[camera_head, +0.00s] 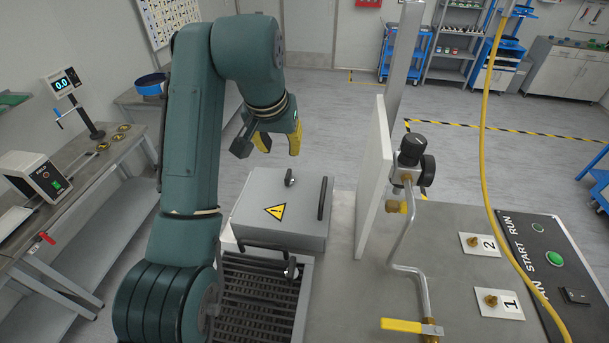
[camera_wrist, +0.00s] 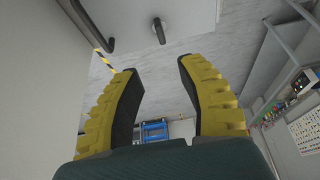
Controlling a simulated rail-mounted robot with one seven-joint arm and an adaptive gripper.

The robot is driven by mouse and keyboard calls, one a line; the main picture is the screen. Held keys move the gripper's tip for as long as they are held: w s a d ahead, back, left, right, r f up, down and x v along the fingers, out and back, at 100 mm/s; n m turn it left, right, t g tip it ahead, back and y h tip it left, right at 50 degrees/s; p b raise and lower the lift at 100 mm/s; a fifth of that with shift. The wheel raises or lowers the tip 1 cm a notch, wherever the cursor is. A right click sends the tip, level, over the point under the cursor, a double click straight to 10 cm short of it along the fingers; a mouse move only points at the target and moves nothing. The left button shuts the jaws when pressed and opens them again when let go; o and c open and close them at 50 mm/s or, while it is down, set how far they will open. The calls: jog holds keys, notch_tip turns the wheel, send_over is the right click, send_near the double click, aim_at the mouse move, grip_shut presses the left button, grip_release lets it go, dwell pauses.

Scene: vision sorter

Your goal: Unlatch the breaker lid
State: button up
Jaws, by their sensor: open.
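The breaker box has a grey lid (camera_head: 255,190) with a yellow warning triangle, and the lid looks shut. A small dark latch (camera_head: 290,178) stands on the lid near its far edge. A black bar handle (camera_head: 323,198) runs along the lid's right side. My gripper (camera_head: 279,147) is above and beyond the lid's far edge, apart from the latch. In the wrist view my gripper (camera_wrist: 155,75) is open and empty, its yellow fingers spread. The latch (camera_wrist: 158,31) shows ahead of the fingertips, with part of the handle (camera_wrist: 98,32) to its left.
A white upright panel (camera_head: 374,180) and a valve with pipework (camera_head: 411,165) stand right of the box. A yellow hose (camera_head: 483,130) hangs farther right. A dark grate (camera_head: 255,295) lies in front of the box. The floor behind the box is clear.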

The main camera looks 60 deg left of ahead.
aim_at(288, 174)
jog(key=p+x, duration=0.3)
jog(key=x, duration=1.1)
jog(key=shift+f+p, duration=0.35)
grip_shut()
